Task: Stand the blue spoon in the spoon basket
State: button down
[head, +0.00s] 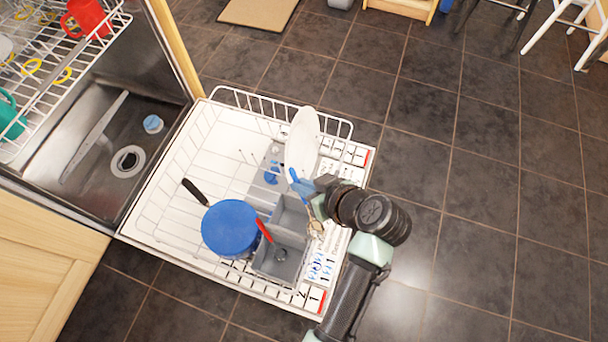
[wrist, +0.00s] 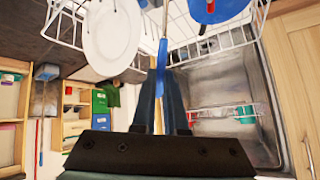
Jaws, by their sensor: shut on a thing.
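The blue spoon (head: 296,180) is in my gripper (head: 311,190), above the right side of the basket in the head view. In the wrist view the blue spoon (wrist: 162,52) runs up from between the shut fingers (wrist: 161,98). The grey spoon basket (head: 254,262) stands in the lower dishwasher rack, with several compartments. A red-handled utensil (head: 265,231) stands in its front part. Another small blue item (head: 271,174) shows at its far part. I cannot tell whether the spoon's lower end is inside a compartment.
A white plate (head: 302,140) stands upright in the rack (head: 160,185), just beyond my gripper. A round blue dish (head: 229,228) and a black handle (head: 195,192) lie left of the basket. The upper rack (head: 45,100) holds a red cup (head: 85,17). The floor to the right is clear.

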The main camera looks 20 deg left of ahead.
jog(key=r+t+y, duration=0.1)
jog(key=t+y, duration=0.1)
jog(key=s+r+t+y, duration=0.1)
jog(key=r+t+y, duration=0.1)
jog(key=s+r+t+y, duration=0.1)
jog(key=r+t+y, duration=0.1)
jog(key=shift+a+r+n+b, duration=0.2)
jog(key=shift+a+n+b, duration=0.1)
jog(key=shift+b, duration=0.1)
jog(key=shift+f, duration=0.25)
notch_tip(320, 180, down, 15)
jog(key=b, duration=1.3)
jog(key=shift+r, duration=0.2)
